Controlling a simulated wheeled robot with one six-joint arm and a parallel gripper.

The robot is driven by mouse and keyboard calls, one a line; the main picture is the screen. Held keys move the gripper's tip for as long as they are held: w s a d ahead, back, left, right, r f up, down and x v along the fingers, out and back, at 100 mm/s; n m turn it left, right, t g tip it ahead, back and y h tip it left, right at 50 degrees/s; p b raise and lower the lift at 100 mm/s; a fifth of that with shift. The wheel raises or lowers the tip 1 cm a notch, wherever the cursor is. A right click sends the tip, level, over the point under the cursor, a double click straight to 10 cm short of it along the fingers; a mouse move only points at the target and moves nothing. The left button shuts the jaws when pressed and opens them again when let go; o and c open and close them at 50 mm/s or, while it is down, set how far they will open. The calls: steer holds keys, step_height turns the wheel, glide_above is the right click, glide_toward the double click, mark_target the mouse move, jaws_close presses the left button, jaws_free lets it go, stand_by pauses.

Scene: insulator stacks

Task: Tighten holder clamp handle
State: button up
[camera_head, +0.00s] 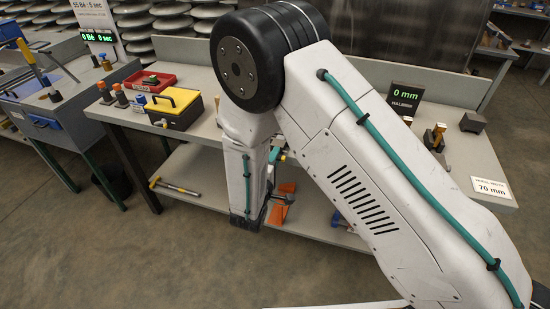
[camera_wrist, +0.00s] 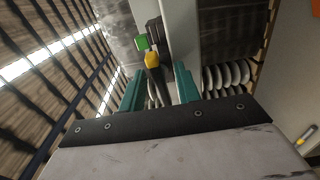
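My gripper (camera_wrist: 160,76) shows in the wrist view with its two teal fingers apart. A dark bar with a yellow end (camera_wrist: 152,60), which looks like the clamp handle, appears in the gap between them. Clear space shows on both sides of the bar, and I cannot tell whether it lies between the fingers or beyond them. In the head view my gripper (camera_head: 275,154) is mostly hidden by my arm, at the bench's front edge. A small yellowish piece (camera_head: 283,157) shows beside it. The holder clamp itself is hidden there.
The grey bench (camera_head: 210,128) carries a yellow-lidded box (camera_head: 174,106), a red tray (camera_head: 150,82) and a 0 mm display (camera_head: 405,96). A yellow-handled tool (camera_head: 174,187) and an orange bracket (camera_head: 282,205) are lower down. Insulator discs (camera_wrist: 228,75) show beyond the right finger. Floor at front left is clear.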

steer(key=v, duration=0.7)
stand_by(0.4)
